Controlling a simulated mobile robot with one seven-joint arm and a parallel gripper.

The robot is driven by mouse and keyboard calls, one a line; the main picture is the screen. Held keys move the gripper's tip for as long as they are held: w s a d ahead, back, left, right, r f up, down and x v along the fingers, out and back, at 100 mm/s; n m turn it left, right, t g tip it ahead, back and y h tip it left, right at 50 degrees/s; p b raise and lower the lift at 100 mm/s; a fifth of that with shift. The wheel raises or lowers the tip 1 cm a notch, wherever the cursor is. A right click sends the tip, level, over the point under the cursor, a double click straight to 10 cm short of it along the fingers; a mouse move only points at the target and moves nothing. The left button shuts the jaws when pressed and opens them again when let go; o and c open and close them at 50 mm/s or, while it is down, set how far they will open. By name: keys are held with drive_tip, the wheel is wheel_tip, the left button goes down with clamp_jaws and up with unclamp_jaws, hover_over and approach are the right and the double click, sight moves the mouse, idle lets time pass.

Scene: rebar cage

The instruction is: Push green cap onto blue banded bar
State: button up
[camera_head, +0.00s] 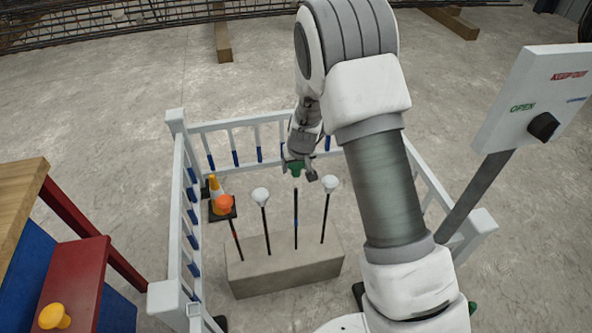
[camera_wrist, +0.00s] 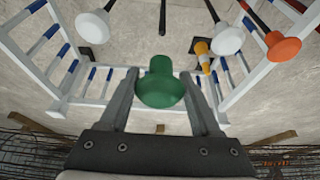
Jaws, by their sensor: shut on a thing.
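My gripper (camera_head: 298,170) is shut on a green cap (camera_head: 296,164), which also shows between the two fingers in the wrist view (camera_wrist: 161,86). The bare bar (camera_head: 296,222) stands upright in a concrete block (camera_head: 288,272), third from the left. Its top is just below the cap in the head view, and a gap shows between them. In the wrist view this bar (camera_wrist: 162,16) shows at the top edge, apart from the cap.
White caps (camera_head: 261,194) (camera_head: 330,182) sit on the bars either side, and an orange cap (camera_head: 224,202) on the leftmost bar. A white railing (camera_head: 183,205) surrounds the block. A traffic cone (camera_head: 215,184) stands behind at left. A sign panel (camera_head: 530,100) is at right.

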sight(296, 190)
idle(0.4)
drive_tip(key=shift+f+b, duration=2.45)
drive_tip(key=shift+f, duration=0.45)
drive_tip(key=shift+f+b, duration=2.25)
drive_tip(key=shift+f, duration=0.35)
drive_tip(key=o, duration=1.4)
drive_tip(key=shift+r, duration=0.1)
drive_tip(key=p+v, duration=0.5)
drive_tip(key=v, duration=1.2)
drive_tip(key=shift+s+r+p, duration=0.1)
drive_tip(key=shift+r+p, duration=0.05)
drive_tip(key=shift+p, duration=0.25)
